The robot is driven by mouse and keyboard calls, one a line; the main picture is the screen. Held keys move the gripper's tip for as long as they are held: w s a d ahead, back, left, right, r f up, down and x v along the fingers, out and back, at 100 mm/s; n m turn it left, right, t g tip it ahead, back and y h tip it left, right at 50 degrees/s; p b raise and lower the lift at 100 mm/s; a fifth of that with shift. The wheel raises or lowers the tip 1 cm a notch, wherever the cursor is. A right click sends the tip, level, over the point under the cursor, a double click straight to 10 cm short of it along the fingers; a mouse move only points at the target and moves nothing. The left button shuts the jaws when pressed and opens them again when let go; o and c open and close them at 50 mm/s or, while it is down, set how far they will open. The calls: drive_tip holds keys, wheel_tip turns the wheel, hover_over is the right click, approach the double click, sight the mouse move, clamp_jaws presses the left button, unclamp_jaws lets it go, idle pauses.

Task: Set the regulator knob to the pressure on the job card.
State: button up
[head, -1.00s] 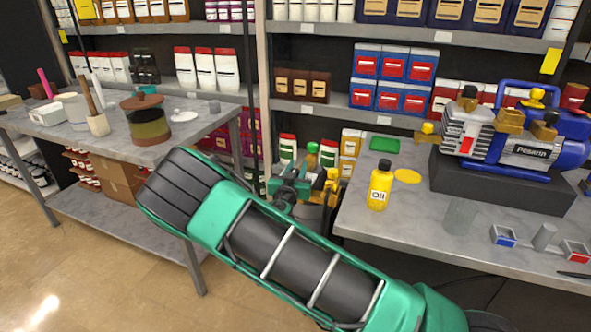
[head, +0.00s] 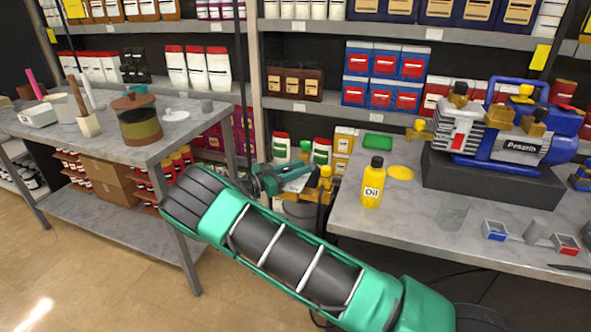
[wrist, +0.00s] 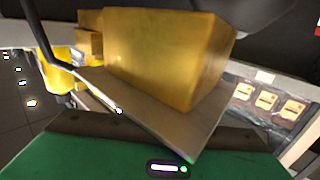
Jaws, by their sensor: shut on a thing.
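My gripper (head: 307,181) is at the left end of the right bench, in front of the shelves. In the wrist view, a large brass-coloured block (wrist: 170,58) is close to the camera, over a tilted grey plate (wrist: 150,118) above my green gripper body. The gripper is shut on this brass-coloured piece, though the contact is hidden. I cannot tell whether the piece belongs to the regulator. The blue pump (head: 520,150), with brass fittings, stands on a dark block on the right bench. No readable regulator knob, dial or job card shows.
The right bench (head: 400,232) holds a yellow oil bottle (head: 372,184), a yellow disc (head: 401,173), a green pad (head: 378,142) and small trays (head: 496,230). The left bench (head: 90,140) holds a jar (head: 139,118) and tools. Stocked shelves stand behind. Floor at lower left is clear.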

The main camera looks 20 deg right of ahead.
drive_tip(key=shift+a+m+g, duration=0.15)
drive_tip(key=shift+m+g, duration=0.55)
drive_tip(key=shift+g, duration=0.4)
drive_tip(key=shift+o, duration=0.3)
drive_tip(key=shift+r, duration=0.15)
drive_tip(key=o, duration=1)
drive_tip(key=shift+g, duration=0.3)
drive_tip(key=shift+s, duration=0.1)
drive_tip(key=s+a, duration=0.1)
drive_tip(key=a, duration=1)
drive_tip(key=shift+f, duration=0.2)
